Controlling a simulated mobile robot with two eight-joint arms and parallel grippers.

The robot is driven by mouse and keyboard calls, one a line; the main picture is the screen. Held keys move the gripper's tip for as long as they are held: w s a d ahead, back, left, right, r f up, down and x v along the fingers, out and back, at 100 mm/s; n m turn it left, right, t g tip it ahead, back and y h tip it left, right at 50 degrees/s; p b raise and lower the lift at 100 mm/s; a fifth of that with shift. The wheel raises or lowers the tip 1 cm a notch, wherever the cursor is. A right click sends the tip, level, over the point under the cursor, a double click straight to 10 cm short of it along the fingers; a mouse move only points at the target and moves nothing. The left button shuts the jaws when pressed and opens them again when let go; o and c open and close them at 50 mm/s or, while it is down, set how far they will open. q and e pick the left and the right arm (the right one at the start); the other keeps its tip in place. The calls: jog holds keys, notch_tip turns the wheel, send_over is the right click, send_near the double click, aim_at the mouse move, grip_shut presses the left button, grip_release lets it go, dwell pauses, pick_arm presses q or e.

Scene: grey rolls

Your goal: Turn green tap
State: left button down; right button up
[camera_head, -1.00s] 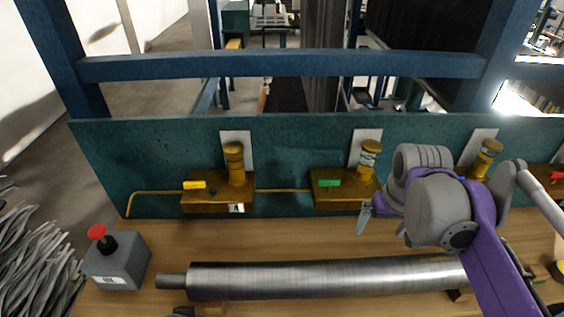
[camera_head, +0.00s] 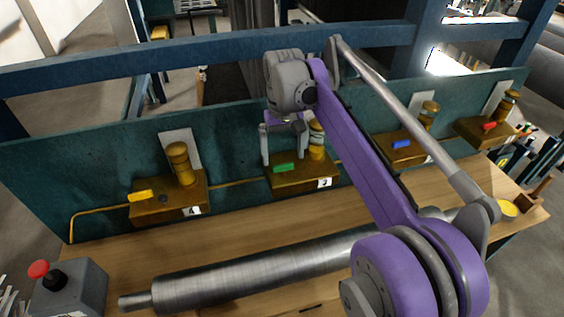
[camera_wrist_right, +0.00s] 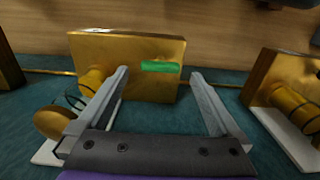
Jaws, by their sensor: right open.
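The green tap (camera_head: 284,168) is a small green handle on the front of a brass block (camera_head: 312,180) labelled 3, fixed at the teal panel. It also shows in the right wrist view (camera_wrist_right: 161,67), lying between and beyond the fingertips. My right gripper (camera_head: 283,162) is above and around the green tap's place in the head view. Its two fingers are spread apart and empty, and in the right wrist view the gripper (camera_wrist_right: 160,73) shows a wide gap. I cannot tell whether a finger touches the block. My left gripper is not in view.
Similar brass blocks carry a yellow tap (camera_head: 140,196) on the left, and a blue tap (camera_head: 401,144) and a red tap (camera_head: 489,126) on the right. A metal roll (camera_head: 250,268) lies along the wooden bench. A grey box with a red button (camera_head: 38,269) stands at the lower left.

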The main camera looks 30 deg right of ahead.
aim_at(283, 165)
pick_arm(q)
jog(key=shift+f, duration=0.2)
pick_arm(e)
jog(key=shift+f, duration=1.6)
jog(key=shift+c, duration=0.2)
jog(key=c, duration=1.3)
